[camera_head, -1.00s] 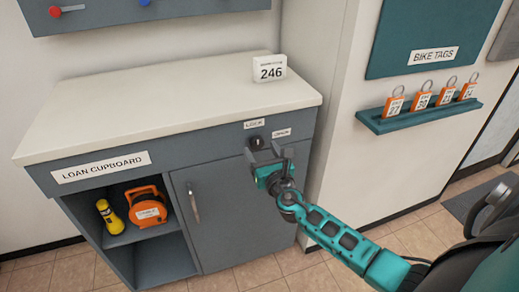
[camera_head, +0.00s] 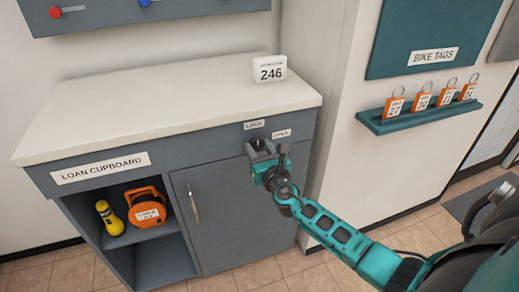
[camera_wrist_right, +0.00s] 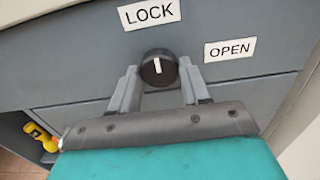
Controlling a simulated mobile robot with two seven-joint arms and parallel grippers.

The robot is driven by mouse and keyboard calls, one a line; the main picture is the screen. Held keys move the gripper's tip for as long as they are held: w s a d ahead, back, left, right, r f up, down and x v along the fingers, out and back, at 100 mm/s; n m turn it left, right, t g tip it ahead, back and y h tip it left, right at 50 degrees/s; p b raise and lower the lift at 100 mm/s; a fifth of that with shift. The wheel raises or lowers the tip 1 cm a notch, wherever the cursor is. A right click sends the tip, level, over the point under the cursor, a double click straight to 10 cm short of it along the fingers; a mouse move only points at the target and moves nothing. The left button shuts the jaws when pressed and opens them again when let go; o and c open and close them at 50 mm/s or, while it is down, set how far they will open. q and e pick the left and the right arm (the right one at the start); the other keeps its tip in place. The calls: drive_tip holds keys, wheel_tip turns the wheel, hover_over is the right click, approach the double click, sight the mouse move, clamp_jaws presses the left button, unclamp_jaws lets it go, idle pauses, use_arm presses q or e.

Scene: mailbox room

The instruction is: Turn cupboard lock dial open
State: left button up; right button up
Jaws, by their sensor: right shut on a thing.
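The lock dial (camera_wrist_right: 158,68) is a round black knob on the front of the grey loan cupboard (camera_head: 222,213). Its white mark points up toward the LOCK label (camera_wrist_right: 148,14). The OPEN label (camera_wrist_right: 230,50) is to the right of the dial. My right gripper (camera_head: 266,151) is at the dial; in the right wrist view its fingers (camera_wrist_right: 159,84) stand on either side of the knob, shut on it. In the head view the gripper mostly hides the dial. My left gripper is not in view.
The cupboard door with its handle (camera_head: 193,203) is shut. A yellow torch (camera_head: 109,217) and an orange item (camera_head: 146,207) sit on the open shelf. A white 246 sign (camera_head: 270,69) stands on the worktop. A teal shelf (camera_head: 418,118) with orange padlocks is at right.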

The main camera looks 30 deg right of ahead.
drive_tip(key=shift+c, duration=0.9)
